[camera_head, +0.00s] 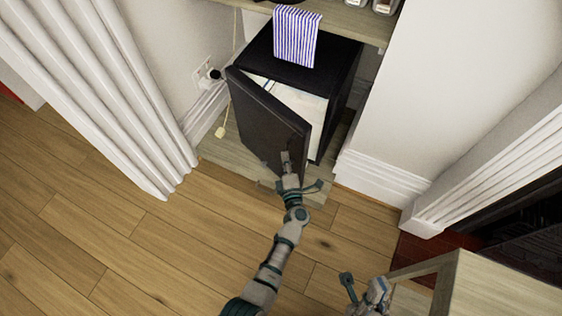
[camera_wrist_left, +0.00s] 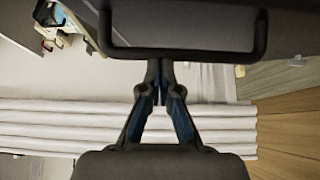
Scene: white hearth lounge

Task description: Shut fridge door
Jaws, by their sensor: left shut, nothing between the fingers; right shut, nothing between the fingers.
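The small black fridge (camera_head: 338,62) stands in a nook under a shelf. Its dark door (camera_head: 262,118) is partly open, swung out toward the lower left, and the pale inside (camera_head: 293,98) shows in the gap. My left gripper (camera_head: 287,158) is shut and empty, with its tips at the door's outer face near the lower right corner; I cannot tell whether they touch it. In the left wrist view the shut fingers (camera_wrist_left: 160,68) point toward a dark panel that appears to be the door (camera_wrist_left: 185,35). My right gripper (camera_head: 347,284) is shut and empty at the bottom right.
A wall outlet (camera_head: 205,75) is left of the door. A wooden furniture piece (camera_head: 490,287) is beside my right gripper. Wood floor (camera_head: 150,255) is clear at left.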

